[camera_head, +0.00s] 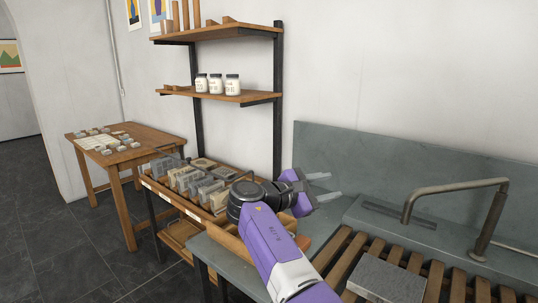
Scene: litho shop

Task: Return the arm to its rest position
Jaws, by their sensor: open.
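My gripper (326,187) is open, its two pale fingers spread and pointing right, with nothing between them. It is at the end of my purple arm, which reaches up from the bottom of the view. The gripper shows in front of the grey backboard (400,165), above the grey bench top. I cannot tell its exact height. The arm hides part of the bench and the right end of the wooden rack.
A wooden rack (178,207) with several grey slabs stands left of my arm. Right are a slatted wooden surface (343,258), a grey stone block (386,278) and a bent metal pipe (455,188). Shelves with jars (232,84) hang behind. A wooden table (140,148) stands far left.

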